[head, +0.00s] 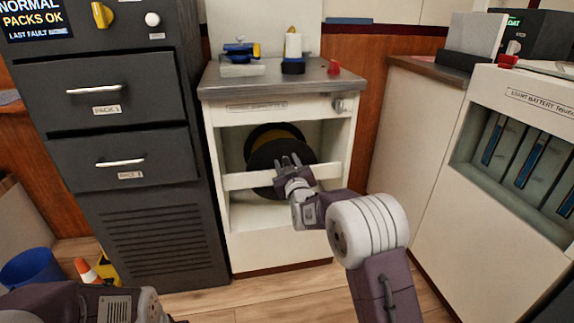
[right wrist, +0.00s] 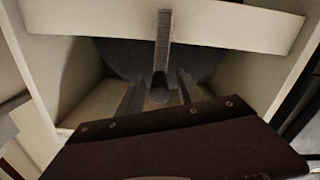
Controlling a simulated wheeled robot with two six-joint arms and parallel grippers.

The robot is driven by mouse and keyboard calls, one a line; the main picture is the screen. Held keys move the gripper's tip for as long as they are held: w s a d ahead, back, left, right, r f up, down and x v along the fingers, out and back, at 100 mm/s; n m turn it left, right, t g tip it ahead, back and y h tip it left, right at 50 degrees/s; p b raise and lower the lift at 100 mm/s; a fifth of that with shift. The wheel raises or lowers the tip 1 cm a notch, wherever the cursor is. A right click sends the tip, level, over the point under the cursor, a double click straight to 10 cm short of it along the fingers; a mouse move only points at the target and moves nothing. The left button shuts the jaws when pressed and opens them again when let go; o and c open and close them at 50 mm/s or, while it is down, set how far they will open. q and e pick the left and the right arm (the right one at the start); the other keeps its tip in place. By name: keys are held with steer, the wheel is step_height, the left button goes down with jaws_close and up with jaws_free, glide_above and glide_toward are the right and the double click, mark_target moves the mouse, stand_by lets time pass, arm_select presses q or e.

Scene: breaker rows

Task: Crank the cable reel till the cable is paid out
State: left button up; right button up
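The cable reel (head: 265,150) sits inside the open front of the white cabinet, with dark flanges and a yellow drum. Its dark round side also shows in the right wrist view (right wrist: 115,58). A grey crank arm (right wrist: 164,40) crosses in front of the white rail and ends at a round handle (right wrist: 160,95). My right gripper (head: 290,162) is at the reel's front; in the right wrist view its fingers (right wrist: 160,88) stand apart on either side of the handle, with gaps visible. My left arm shows at the bottom left, but its fingers are not visible.
A white rail (head: 240,181) crosses the cabinet opening. The cabinet's grey top (head: 310,78) holds a blue vise-like tool, a bottle and a red item. A dark drawer cabinet (head: 115,120) stands left, and a white battery unit (head: 500,160) right. A bucket (head: 28,268) and cone are at lower left.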

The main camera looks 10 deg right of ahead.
jaws_close()
stand_by(1.3)
